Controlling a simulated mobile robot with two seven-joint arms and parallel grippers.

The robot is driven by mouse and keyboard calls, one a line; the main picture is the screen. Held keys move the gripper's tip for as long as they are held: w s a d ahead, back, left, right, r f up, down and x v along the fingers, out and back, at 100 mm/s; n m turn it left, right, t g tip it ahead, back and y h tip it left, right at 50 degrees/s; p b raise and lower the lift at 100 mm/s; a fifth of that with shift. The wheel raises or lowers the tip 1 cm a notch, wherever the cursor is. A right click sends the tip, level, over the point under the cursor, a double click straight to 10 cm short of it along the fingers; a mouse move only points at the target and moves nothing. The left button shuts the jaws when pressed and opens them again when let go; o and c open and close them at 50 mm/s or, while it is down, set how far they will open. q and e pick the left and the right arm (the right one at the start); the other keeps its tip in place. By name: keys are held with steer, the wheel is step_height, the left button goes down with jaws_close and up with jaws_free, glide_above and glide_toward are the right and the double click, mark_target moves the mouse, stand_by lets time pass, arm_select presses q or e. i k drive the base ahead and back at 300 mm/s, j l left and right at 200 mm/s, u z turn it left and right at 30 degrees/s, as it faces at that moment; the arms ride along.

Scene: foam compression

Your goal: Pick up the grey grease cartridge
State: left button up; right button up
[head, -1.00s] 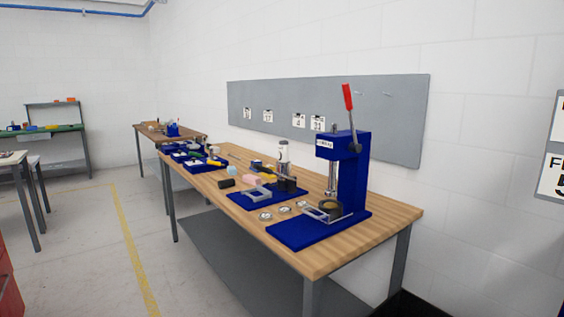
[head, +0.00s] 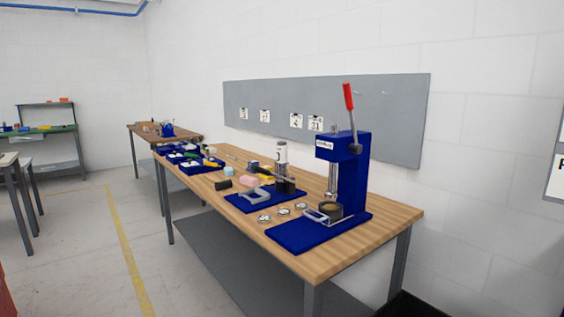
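A light grey upright cylinder (head: 281,154) with a dark mark on its side stands on the wooden workbench (head: 388,227), behind the black part on the smaller blue plate. It looks like the grease cartridge, but it is too small here to be sure. Its lower part is partly hidden. Neither of my grippers shows in the head view.
A blue lever press (head: 350,175) with a red handle stands at the near right end of the bench. A smaller blue plate (head: 240,203) holds a grey clamp-like frame. Blue trays (head: 199,167) lie farther left. Open floor (head: 65,245) lies left of the bench.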

mark_target(281, 146)
steer(key=i+j+z, duration=0.1)
steer(key=i+j, duration=0.5)
steer(key=i+j+z, duration=0.15)
steer(key=i+j, duration=0.2)
steer(key=i+j+z, duration=0.1)
steer(key=i+j, duration=0.15)
steer(key=j, duration=0.15)
steer(key=i+j+z, duration=0.1)
steer(key=i+j, duration=0.45)
steer(key=j, duration=0.3)
steer(key=i+j+z, duration=0.15)
steer(key=j, duration=0.25)
steer(key=i+j+z, duration=0.1)
steer(key=i+j, duration=0.25)
steer(key=j, duration=0.1)
